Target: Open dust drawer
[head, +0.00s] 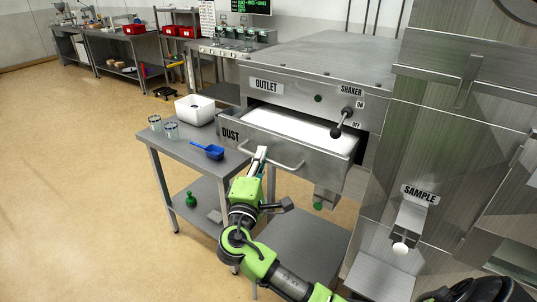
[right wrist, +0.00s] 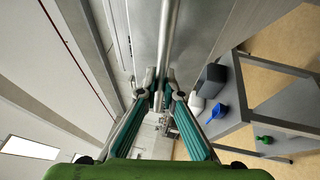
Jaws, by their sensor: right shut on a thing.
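The dust drawer (head: 285,148), labelled DUST, is partly pulled out of the steel housing under the OUTLET label. White material shows inside it. Its bar handle (head: 287,166) runs across the drawer front. My right gripper (head: 262,152) is shut on the handle near its left end. In the right wrist view, the fingertips (right wrist: 160,88) meet at the handle bar (right wrist: 167,45), which runs up the picture. My left gripper is not in view.
A steel side table (head: 183,152) stands left of the drawer, with a white bin (head: 195,110), a blue scoop (head: 207,151) and glass beakers (head: 171,130). A shaker lever (head: 342,122) sits above the drawer. The SAMPLE spout (head: 408,222) is to the right.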

